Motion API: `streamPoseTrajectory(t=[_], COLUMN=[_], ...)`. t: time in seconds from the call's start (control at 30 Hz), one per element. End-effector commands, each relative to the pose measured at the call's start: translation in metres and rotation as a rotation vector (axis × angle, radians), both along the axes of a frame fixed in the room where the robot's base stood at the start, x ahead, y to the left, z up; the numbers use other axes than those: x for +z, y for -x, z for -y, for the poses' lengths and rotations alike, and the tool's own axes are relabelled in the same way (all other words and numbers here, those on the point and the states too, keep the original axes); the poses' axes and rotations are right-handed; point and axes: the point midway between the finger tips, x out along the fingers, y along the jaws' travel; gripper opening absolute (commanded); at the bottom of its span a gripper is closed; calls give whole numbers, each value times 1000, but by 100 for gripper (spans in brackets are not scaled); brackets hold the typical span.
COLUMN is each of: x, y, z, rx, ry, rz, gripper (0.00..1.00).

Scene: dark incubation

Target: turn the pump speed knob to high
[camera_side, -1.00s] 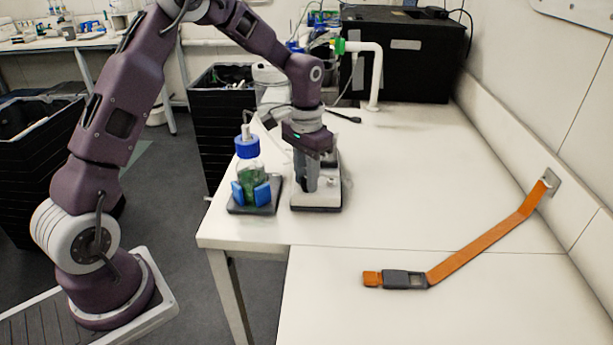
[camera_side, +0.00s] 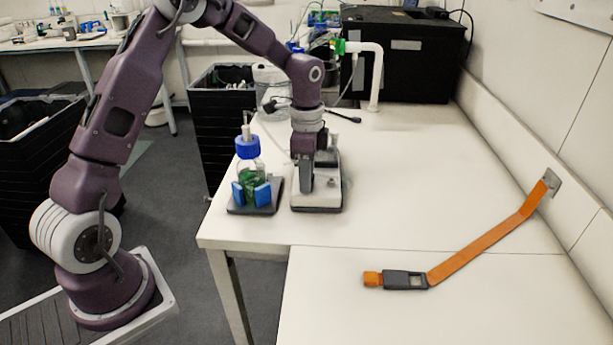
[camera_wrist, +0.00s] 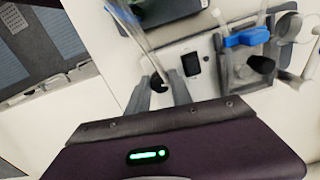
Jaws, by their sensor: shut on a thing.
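The pump (camera_side: 330,203) is a pale box with a dark base on the white bench. My gripper (camera_side: 306,189) points straight down onto the pump's top. In the wrist view my gripper (camera_wrist: 159,87) has its two grey fingers on either side of a small dark knob (camera_wrist: 158,82), shut on it. The fingers partly cover the knob, so its pointer and any markings cannot be read. A small dark display (camera_wrist: 191,65) sits right of the fingers on the pump's pale top. The clear pump head with a blue lever (camera_wrist: 246,37) is further right.
A blue-capped bottle (camera_side: 248,167) stands in a holder with blue clamps, close left of the pump. Thin tubing (camera_wrist: 130,22) runs near the fingers. An orange strap (camera_side: 480,245) lies at the front right. A black box (camera_side: 420,70) stands behind; the bench's middle right is clear.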

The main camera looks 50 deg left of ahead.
Motion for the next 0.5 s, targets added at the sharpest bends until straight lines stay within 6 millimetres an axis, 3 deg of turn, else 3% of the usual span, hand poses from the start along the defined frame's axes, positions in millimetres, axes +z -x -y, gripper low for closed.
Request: streamPoseTrajectory(t=[0.5], x=[0], y=[-1], z=[0], rx=[-156], ry=[0], rz=[1], gripper=[0])
